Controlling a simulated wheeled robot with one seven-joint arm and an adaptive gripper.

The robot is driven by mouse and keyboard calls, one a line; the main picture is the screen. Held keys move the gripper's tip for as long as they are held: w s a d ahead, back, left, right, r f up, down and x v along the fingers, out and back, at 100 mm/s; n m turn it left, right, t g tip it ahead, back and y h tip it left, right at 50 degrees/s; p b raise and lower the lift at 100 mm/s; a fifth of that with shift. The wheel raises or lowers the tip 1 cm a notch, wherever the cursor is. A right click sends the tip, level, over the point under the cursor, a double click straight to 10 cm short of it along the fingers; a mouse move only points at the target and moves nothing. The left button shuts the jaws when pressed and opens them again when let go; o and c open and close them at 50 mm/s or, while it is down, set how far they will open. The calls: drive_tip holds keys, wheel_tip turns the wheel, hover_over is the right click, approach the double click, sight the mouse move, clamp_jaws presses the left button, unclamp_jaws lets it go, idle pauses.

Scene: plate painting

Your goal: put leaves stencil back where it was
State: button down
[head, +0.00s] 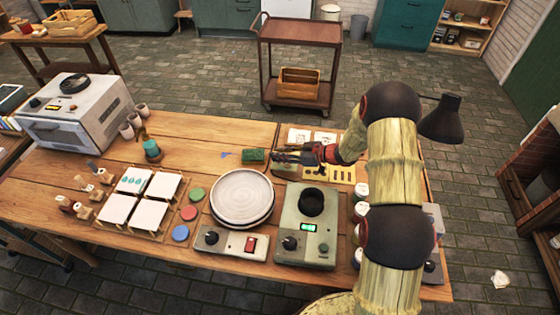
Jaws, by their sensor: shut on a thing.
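My gripper (278,157) is at the table's back edge region, right of a green block (253,155). It is shut on a thin, dark-edged piece, taken to be the leaves stencil; its cut-outs are too small to read, and my fingers cover part of it. It is just above the left end of a stencil board, where a bare patch (286,173) shows. Beside that patch lie a yellow stencil with dark shapes (314,173) and a yellow stencil with dark bars (342,174).
Two white picture cards (312,136) lie behind my gripper. A plate on a turntable (242,196) and a grey-green machine with a black cup (307,228) stand in front. White tiles (150,199) and paint discs (188,212) are left.

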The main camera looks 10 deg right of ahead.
drive_tip(key=f+b, duration=0.1)
drive_tip(key=f, duration=0.2)
drive_tip(key=shift+w+d+f+b, duration=0.1)
drive_tip(key=shift+d+f+b, duration=0.1)
drive_tip(key=shift+f+b, duration=0.15)
drive_tip(key=shift+r, duration=0.1)
drive_tip(key=c, duration=1.7)
unclamp_jaws()
drive_tip(key=shift+c, duration=0.2)
drive_tip(key=shift+o, duration=0.3)
